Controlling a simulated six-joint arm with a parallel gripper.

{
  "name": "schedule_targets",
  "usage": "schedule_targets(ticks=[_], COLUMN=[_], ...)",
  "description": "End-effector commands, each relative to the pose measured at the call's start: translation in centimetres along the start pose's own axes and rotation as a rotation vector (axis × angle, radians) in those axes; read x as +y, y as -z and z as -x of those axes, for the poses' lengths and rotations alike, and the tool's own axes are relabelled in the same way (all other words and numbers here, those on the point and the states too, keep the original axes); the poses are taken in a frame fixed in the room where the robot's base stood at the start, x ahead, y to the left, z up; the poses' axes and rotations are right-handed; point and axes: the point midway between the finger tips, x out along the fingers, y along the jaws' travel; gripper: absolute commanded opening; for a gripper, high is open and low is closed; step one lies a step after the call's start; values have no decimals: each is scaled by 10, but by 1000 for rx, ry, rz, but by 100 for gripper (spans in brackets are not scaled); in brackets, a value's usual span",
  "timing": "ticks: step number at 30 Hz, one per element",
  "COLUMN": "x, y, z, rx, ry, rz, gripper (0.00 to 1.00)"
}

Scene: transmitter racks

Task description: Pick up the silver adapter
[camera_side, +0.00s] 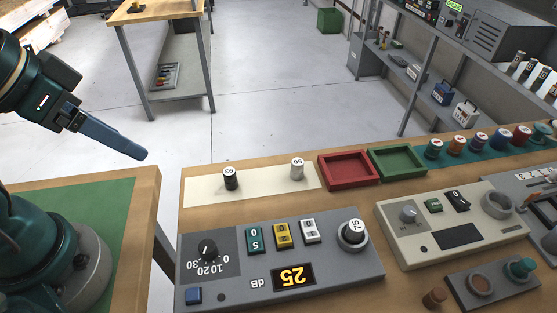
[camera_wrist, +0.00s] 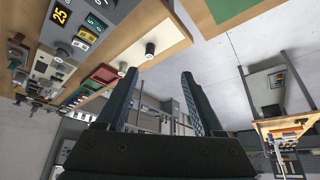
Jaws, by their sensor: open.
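A silver adapter (camera_side: 297,169) marked 50 stands upright on a cream mat (camera_side: 262,186) on the wooden bench. It also shows small in the wrist view (camera_wrist: 122,69). A black adapter (camera_side: 230,179) marked 93 stands to its left on the same mat; it shows in the wrist view (camera_wrist: 150,50) too. A silvery cylinder (camera_side: 353,232) marked 75 sits in the round socket of the grey unit. My gripper (camera_side: 140,153) is up to the left of the mat, well apart from both adapters. In the wrist view its fingers (camera_wrist: 160,73) are spread with nothing between them.
A red tray (camera_side: 347,183) and a green tray (camera_side: 425,163) lie right of the mat. The grey dB unit (camera_side: 214,290) reading 25 stands in front of it. A beige unit (camera_side: 485,260) and several coloured spools fill the right. A gap separates my green-topped table (camera_side: 100,205) from the bench.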

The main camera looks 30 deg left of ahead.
Motion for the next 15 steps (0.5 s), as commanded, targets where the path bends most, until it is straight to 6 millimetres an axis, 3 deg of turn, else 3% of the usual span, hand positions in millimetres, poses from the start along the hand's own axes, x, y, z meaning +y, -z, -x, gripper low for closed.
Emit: schedule_targets(ticks=[7,11,15], x=[0,-16,-29], y=[22,36,62], z=[39,24,9], rx=[7,-18,-30], ry=[0,109,237], rz=[0,-314,-714], gripper=[69,69,69])
